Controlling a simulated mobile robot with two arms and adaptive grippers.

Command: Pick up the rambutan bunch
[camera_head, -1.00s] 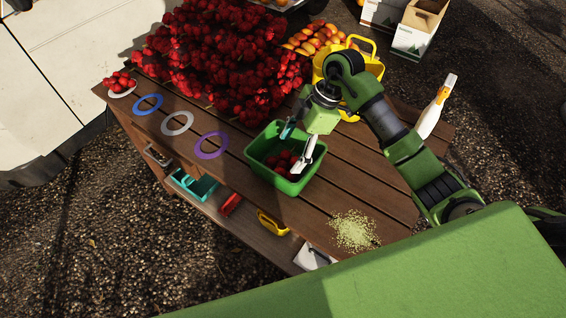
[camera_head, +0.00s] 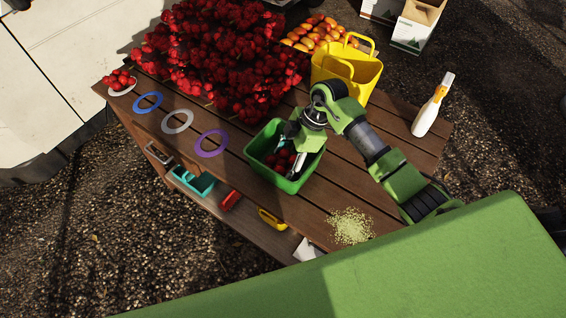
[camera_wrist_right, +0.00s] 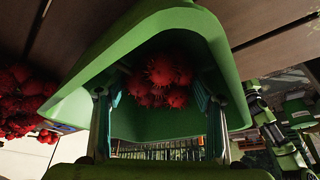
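A rambutan bunch (camera_head: 281,160), red and spiny, lies in the green bin (camera_head: 303,177) on the wooden table. In the right wrist view the bunch (camera_wrist_right: 162,80) shows inside the bin (camera_wrist_right: 205,28), between my two fingers. My right gripper (camera_head: 288,160) reaches down into the bin from above. Its fingers (camera_wrist_right: 160,115) are apart, one on each side of the bunch, with visible gaps. A big heap of rambutans (camera_head: 225,60) lies at the back of the table, and a few sit on a white ring or plate (camera_head: 122,90) at the left corner. My left gripper is not in view.
Blue (camera_head: 148,103), white (camera_head: 177,121) and purple (camera_head: 211,143) rings lie left of the bin. A yellow basket (camera_head: 345,75) stands behind my right arm. A white spray bottle (camera_head: 427,115) stands at right. Small pale grains (camera_head: 351,226) lie near the front edge.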

